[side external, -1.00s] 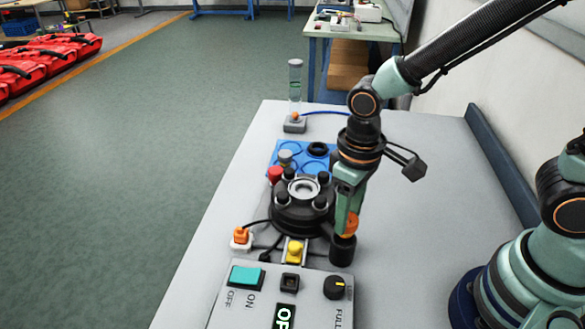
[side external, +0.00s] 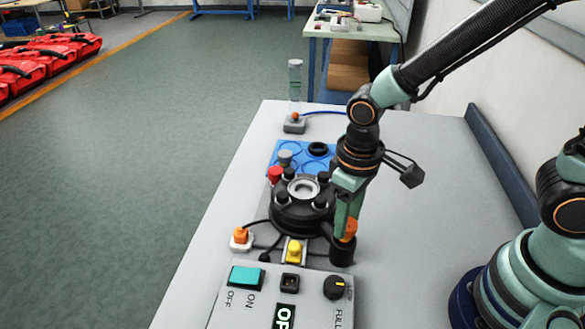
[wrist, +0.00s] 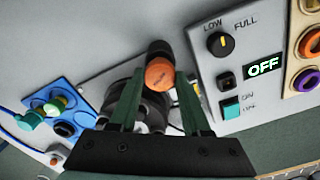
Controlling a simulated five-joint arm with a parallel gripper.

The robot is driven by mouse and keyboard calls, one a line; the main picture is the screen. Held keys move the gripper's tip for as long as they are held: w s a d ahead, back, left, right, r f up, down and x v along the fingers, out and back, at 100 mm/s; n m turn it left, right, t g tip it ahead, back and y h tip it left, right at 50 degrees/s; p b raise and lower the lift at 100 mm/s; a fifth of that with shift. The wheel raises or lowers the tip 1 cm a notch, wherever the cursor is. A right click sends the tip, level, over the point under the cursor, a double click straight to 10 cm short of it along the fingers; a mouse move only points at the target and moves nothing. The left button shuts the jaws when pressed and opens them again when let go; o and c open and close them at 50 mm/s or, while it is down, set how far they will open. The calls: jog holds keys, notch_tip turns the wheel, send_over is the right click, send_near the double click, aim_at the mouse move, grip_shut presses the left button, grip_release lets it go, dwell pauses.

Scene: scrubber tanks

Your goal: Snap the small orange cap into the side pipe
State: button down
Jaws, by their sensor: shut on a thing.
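My gripper (side external: 348,226) is shut on the small orange cap (side external: 349,231), low at the right side of the black tank (side external: 290,215). The cap sits at the mouth of the black side pipe (side external: 342,252), partly hidden by a finger; I cannot tell how far in it is. In the wrist view, the orange cap (wrist: 159,73) shows its round face between the fingertips of my gripper (wrist: 157,88). The black side pipe (wrist: 159,48) shows just beyond it.
A grey control box (side external: 250,300) with a teal switch, a dial and a display stands in front. The wrist view display (wrist: 264,66) reads OFF. A blue tray (side external: 290,150) with round parts lies behind the tank. A clear cylinder (side external: 295,80) stands farther back.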

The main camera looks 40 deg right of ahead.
jog(key=shift+f, duration=0.85)
dwell(1.4)
dwell(0.9)
grip_release()
jog(key=shift+r, duration=0.15)
dwell(0.5)
jog(key=shift+r, duration=3.45)
jog(key=w+d+r+m+t, duration=0.1)
jog(key=d+r+m+t, duration=0.2)
jog(key=d+r, duration=0.7)
jog(key=d+t, duration=0.2)
jog(key=d, duration=0.1)
jog(key=shift+w+r+t, duration=0.15)
jog(key=shift+t, duration=0.15)
